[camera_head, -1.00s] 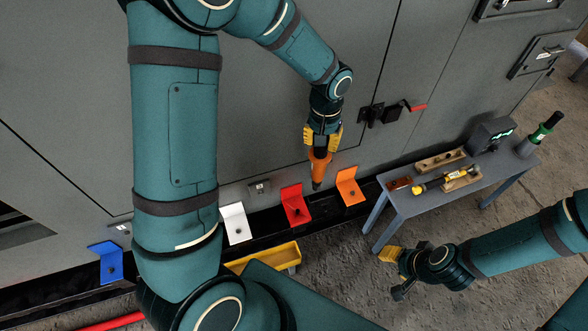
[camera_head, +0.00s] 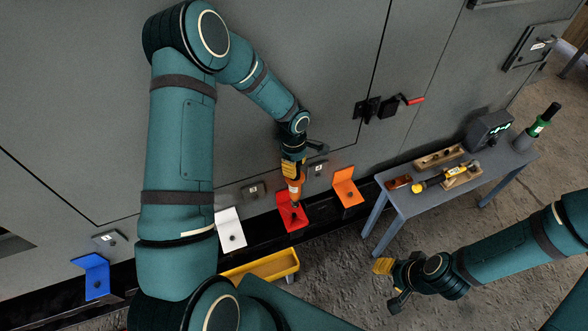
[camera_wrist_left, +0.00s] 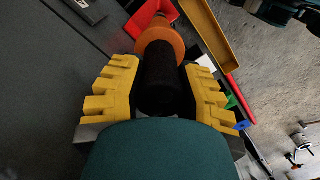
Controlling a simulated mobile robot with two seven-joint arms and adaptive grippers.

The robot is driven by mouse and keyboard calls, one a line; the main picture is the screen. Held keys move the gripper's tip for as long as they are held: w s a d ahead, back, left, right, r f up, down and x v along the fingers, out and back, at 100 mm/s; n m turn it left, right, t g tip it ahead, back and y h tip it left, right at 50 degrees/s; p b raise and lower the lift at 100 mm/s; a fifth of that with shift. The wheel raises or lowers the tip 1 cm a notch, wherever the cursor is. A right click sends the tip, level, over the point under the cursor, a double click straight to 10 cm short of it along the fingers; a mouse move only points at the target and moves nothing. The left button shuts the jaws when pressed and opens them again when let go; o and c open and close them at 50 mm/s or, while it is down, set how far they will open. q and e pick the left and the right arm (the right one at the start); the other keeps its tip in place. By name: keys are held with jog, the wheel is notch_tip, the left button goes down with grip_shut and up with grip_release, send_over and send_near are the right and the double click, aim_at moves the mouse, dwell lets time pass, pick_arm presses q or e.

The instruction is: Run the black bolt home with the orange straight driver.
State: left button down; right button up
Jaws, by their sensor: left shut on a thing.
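My left gripper (camera_head: 293,168) is shut on the black handle (camera_wrist_left: 160,85) of the orange straight driver (camera_head: 295,187). The driver points down, slightly tilted, with its tip at or just above the red bracket (camera_head: 287,214); I cannot tell whether it touches. Small dark spots show on the brackets, but I cannot make out the black bolt for certain. My right gripper (camera_head: 384,267) hangs in front of the side table, away from the brackets.
White (camera_head: 230,225), blue (camera_head: 92,280) and orange (camera_head: 346,190) brackets line the dark ledge. A yellow bin (camera_head: 265,268) sits below. The side table (camera_head: 405,203) holds a yellow driver (camera_head: 440,178), wooden blocks, a grey box (camera_head: 490,131) and a green tool (camera_head: 541,124).

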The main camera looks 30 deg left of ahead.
aim_at(293, 182)
pick_arm(q)
jog(key=shift+w+a+f+n, duration=0.1)
jog(key=shift+a+f+n, duration=0.05)
jog(key=shift+f+n, duration=0.3)
jog(key=shift+f, duration=0.25)
jog(key=shift+f+b, duration=1.35)
jog(key=shift+f, duration=0.85)
jog(key=shift+f+b, duration=0.8)
jog(key=shift+b, duration=0.05)
jog(key=shift+a, duration=0.15)
jog(key=shift+f, duration=1.1)
dwell(1.2)
jog(key=shift+f, duration=0.2)
dwell(0.7)
